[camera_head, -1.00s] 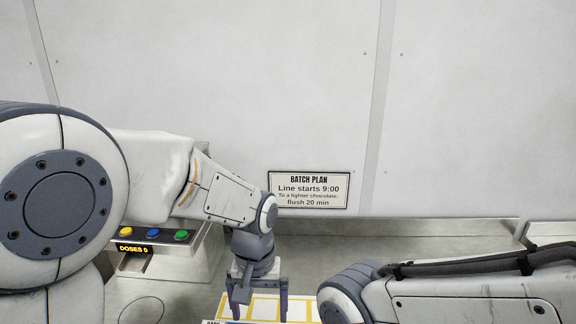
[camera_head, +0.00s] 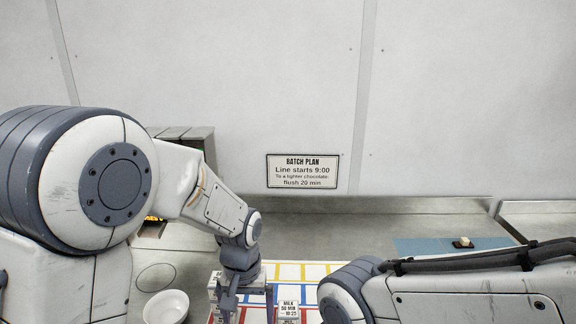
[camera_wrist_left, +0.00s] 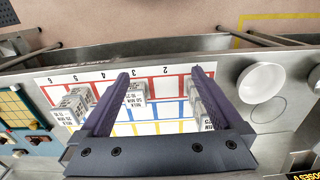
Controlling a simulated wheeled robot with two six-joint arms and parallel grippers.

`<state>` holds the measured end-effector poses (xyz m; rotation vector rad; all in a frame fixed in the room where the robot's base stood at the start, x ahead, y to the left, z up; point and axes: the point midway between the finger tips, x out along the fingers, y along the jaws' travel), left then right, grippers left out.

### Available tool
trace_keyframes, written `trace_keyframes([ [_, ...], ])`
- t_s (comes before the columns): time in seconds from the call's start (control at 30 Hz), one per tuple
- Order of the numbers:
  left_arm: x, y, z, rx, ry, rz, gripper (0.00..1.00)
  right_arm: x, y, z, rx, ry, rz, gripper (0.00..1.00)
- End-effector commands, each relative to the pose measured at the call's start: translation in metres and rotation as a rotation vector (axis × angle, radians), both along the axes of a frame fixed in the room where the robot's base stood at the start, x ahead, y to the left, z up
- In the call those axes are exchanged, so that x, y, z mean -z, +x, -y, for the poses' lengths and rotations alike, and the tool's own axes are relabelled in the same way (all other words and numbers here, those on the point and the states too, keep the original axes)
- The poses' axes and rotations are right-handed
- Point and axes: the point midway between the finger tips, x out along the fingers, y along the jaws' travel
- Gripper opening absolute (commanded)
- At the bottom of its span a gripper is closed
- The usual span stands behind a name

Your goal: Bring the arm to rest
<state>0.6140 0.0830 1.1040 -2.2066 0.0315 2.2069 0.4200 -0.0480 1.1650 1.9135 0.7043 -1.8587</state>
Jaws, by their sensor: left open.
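My left gripper (camera_head: 248,304) hangs downward over the near part of the planning board (camera_head: 287,271), with its two purple fingers apart and nothing seen between them. In the left wrist view the open fingers (camera_wrist_left: 160,75) reach over the same board (camera_wrist_left: 106,79), with a printed block (camera_wrist_left: 136,98) visible between them lower down; I cannot tell its exact distance. In the head view a block marked MILK 50 MIN (camera_head: 288,311) stands just right of the gripper. My right arm enters from the right; its gripper is out of view.
A white bowl (camera_head: 166,308) stands left of the board. A machine (camera_head: 186,140) is partly hidden behind my left arm. A blue mat (camera_head: 422,246) with a small pale item lies at the right. The BATCH PLAN sign (camera_head: 302,171) is on the wall. Other blocks (camera_wrist_left: 74,101) stand on the board.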

Motion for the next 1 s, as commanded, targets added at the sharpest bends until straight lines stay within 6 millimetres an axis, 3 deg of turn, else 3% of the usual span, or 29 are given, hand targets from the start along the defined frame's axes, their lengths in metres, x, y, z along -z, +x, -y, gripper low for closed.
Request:
trace_keyframes([
  [0.2,0.039,0.006,-0.025,-0.014,0.001,-0.004,1.0,0.006,0.0,0.0,0.0,0.0,0.0,1.0],
  [0.4,0.064,0.008,-0.041,-0.019,0.0,-0.003,1.0,0.008,0.0,0.0,0.0,0.0,0.0,1.0],
  [0.6,0.075,0.009,-0.047,-0.016,0.0,-0.001,1.0,0.009,0.0,0.0,-0.001,0.0,0.0,1.0],
  [1.0,0.077,0.009,-0.046,-0.014,-0.001,0.0,1.0,0.01,0.0,0.0,0.0,0.0,0.0,1.0],
])
